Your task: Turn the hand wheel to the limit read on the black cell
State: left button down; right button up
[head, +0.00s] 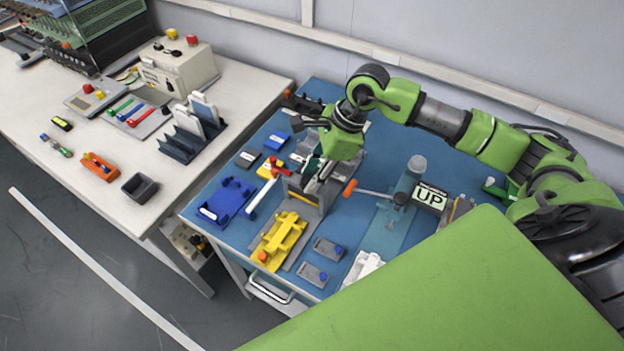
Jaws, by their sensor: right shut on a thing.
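My right gripper (318,178) reaches down over a grey upright fixture (312,201) on the blue bench. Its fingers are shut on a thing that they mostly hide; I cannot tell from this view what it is. A dark flat piece (248,158), perhaps the black cell, lies on the blue bench left of the gripper; any print on it is too small to read. I cannot make out the hand wheel clearly. A lever with an orange knob (350,188) stands just right of the gripper. My left gripper is not in view.
A white table (60,95) with a rack (190,135) and small bins stands left. A wall closes the back.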

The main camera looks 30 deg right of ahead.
jog(key=shift+m+t+h+b, duration=0.4)
jog(key=shift+m+t+b, duration=0.3)
jog(key=shift+m+b, duration=1.25)
jog(key=shift+m, duration=0.35)
jog(key=o, duration=1.1)
jog(key=shift+s, duration=0.1)
jog(key=v, duration=1.2)
jog(key=shift+a+r+p, duration=0.15)
jog(key=shift+p, duration=0.15)
